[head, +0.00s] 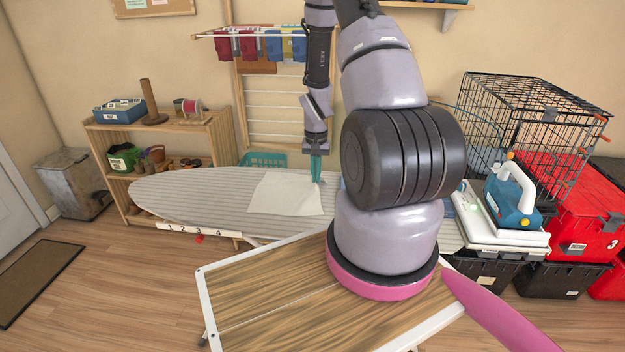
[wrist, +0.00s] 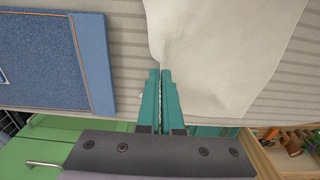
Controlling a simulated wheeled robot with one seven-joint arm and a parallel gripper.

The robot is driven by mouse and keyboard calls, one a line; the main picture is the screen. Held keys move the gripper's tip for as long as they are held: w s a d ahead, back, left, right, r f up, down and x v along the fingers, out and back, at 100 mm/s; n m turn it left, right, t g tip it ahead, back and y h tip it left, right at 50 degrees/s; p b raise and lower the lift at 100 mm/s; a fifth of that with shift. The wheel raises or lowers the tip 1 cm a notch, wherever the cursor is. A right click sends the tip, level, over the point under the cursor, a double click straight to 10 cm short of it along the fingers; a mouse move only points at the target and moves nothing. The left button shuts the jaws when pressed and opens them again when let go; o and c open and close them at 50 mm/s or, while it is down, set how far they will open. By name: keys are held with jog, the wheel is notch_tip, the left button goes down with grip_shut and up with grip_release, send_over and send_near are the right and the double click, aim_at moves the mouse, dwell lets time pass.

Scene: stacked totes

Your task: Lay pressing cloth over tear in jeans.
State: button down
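The cloth also shows in the wrist view (wrist: 225,50), with one edge running up to my fingertips. My gripper (head: 316,180) points down at the cloth's right side. Its teal fingers (wrist: 161,75) are nearly together, with the cloth's edge pinched between their tips. The blue jeans (wrist: 52,60), with orange stitching, lie flat on the board to the left of the cloth in the wrist view, apart from it. My arm hides most of the jeans in the head view.
A blue and white iron (head: 513,195) stands on the right, near a black wire cage (head: 535,125) and red totes (head: 590,215). A wooden-topped table (head: 270,285) is in front. A shelf (head: 200,135) with a blue box and spools stands at the back left.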

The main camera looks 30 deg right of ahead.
jog(key=s+d+r, duration=0.4)
jog(key=d+r, duration=0.4)
jog(key=r, duration=0.4)
jog(key=s+d+r, duration=0.3)
jog(key=d+r, duration=0.5)
jog(key=r, duration=0.4)
jog(key=s+d+f, duration=0.7)
jog(key=d+f, duration=0.4)
jog(key=f, duration=0.1)
jog(key=s+d+f, duration=0.8)
jog(key=d+f, duration=0.3)
jog(key=f, duration=0.1)
jog(key=shift+f, duration=0.25)
dwell(2.0)
jog(key=shift+s+d, duration=0.1)
jog(key=shift+c, duration=2)
grip_release()
